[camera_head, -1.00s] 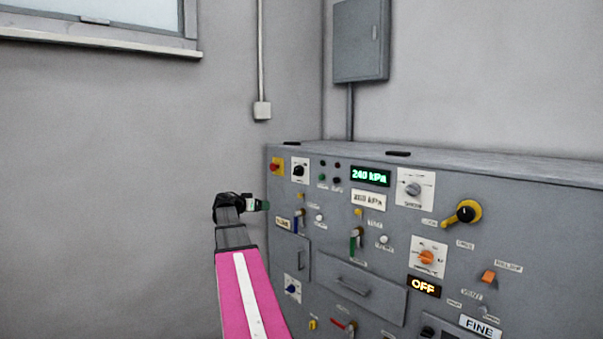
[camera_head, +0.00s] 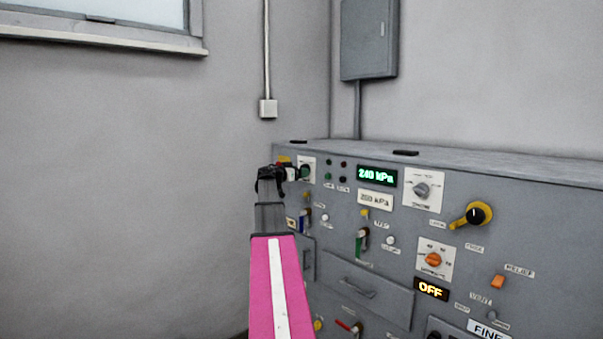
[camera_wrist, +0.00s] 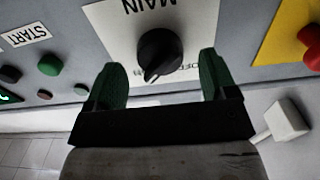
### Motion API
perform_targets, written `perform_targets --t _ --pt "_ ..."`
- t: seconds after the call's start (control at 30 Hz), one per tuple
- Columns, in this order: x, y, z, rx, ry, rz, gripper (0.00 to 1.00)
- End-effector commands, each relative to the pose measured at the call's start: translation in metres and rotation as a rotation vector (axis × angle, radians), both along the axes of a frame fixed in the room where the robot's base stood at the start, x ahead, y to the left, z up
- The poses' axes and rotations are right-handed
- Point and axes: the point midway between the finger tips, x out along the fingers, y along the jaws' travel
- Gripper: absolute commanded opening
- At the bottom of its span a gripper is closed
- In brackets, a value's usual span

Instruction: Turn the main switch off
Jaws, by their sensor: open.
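The main switch is a black rotary knob (camera_wrist: 160,54) on a white plate (camera_wrist: 112,22) marked MAIN, with part of an OFF label showing beside it. In the wrist view the knob lies between the two green fingertips of my gripper (camera_wrist: 166,82), which are apart on either side of it. I cannot tell whether they touch it. In the head view my gripper (camera_head: 298,173) is at the upper left of the grey panel and covers most of the knob. The white plate (camera_head: 310,161) shows behind it.
A red button on yellow (camera_wrist: 312,40) sits right of the switch in the wrist view. A green button (camera_wrist: 50,64) and START label are left. The panel (camera_head: 350,225) carries a 240 kPa display (camera_head: 377,176), a large yellow-black knob (camera_head: 476,214) and drawers.

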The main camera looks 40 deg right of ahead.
Motion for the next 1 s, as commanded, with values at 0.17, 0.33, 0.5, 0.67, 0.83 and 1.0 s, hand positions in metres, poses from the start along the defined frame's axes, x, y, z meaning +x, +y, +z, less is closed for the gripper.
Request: perform_targets --t 0.17,0.33,0.5,0.67,0.83,1.0 --pt "0.002 -0.017 0.000 0.000 0.000 -0.001 0.78" --pt "0.001 -0.020 0.000 0.000 0.000 0.000 0.78" --pt "0.001 -0.020 0.000 0.000 0.000 0.000 0.78" --pt "0.001 -0.019 0.000 0.000 0.000 0.000 0.33" --pt "0.001 -0.019 0.000 0.000 0.001 0.000 0.29" --pt "0.001 -0.019 0.000 -0.002 0.025 -0.001 0.29"
